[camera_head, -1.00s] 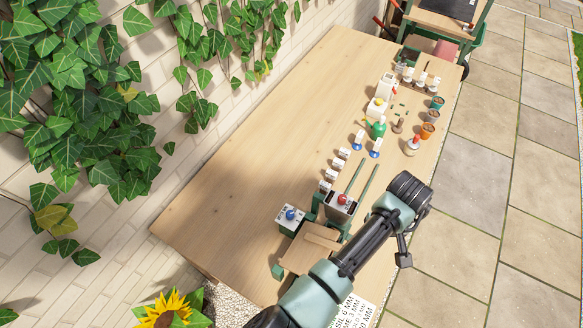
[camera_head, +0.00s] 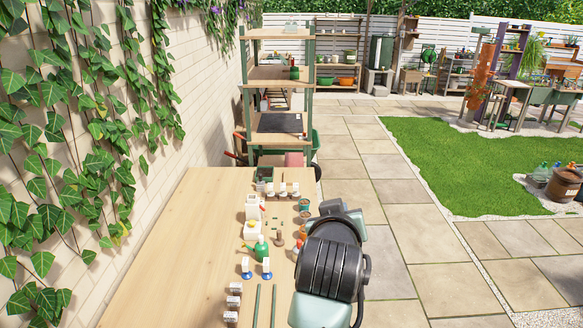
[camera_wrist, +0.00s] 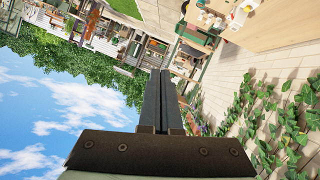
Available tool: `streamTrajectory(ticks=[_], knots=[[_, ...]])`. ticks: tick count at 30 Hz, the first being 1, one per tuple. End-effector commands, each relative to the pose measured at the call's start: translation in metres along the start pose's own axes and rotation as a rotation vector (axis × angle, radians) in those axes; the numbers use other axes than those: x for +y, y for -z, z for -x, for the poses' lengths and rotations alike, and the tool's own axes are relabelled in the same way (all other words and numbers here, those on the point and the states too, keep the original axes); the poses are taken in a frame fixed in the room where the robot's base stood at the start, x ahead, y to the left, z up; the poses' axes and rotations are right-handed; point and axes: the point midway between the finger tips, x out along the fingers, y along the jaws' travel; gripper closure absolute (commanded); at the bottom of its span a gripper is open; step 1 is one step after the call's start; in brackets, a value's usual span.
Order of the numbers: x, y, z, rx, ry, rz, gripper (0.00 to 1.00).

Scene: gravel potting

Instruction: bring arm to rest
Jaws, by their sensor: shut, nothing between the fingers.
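My gripper (camera_wrist: 160,100) shows in the wrist view with its two dark fingers pressed together and nothing between them. It points out over the garden, with sky on the left and the ivy wall on the right of that tilted view. In the head view my arm is raised over the right edge of the wooden table (camera_head: 170,235), and its dark joint hides part of the table and some items. The fingers cannot be made out in the head view. The table also shows at the top right of the wrist view (camera_wrist: 270,28).
A shelf rack (camera_head: 280,138) stands beyond. Ivy (camera_head: 75,130) covers the left wall. Paving (camera_head: 400,245) on the right is clear.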

Motion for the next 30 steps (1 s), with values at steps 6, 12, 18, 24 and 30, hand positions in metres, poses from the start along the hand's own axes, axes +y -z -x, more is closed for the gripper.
streamTrajectory(ticks=[6, 12, 18, 24, 30], knots=[[0.031, 0.116, 0.112, 0.555, -0.086, -0.166, 1.00], [0.035, 0.167, 0.240, 0.980, -0.048, -0.284, 1.00], [0.032, 0.177, 0.316, 1.199, 0.010, -0.341, 1.00], [0.032, 0.179, 0.330, 1.237, 0.023, -0.352, 1.00], [0.032, 0.179, 0.329, 1.234, 0.022, -0.350, 1.00]])
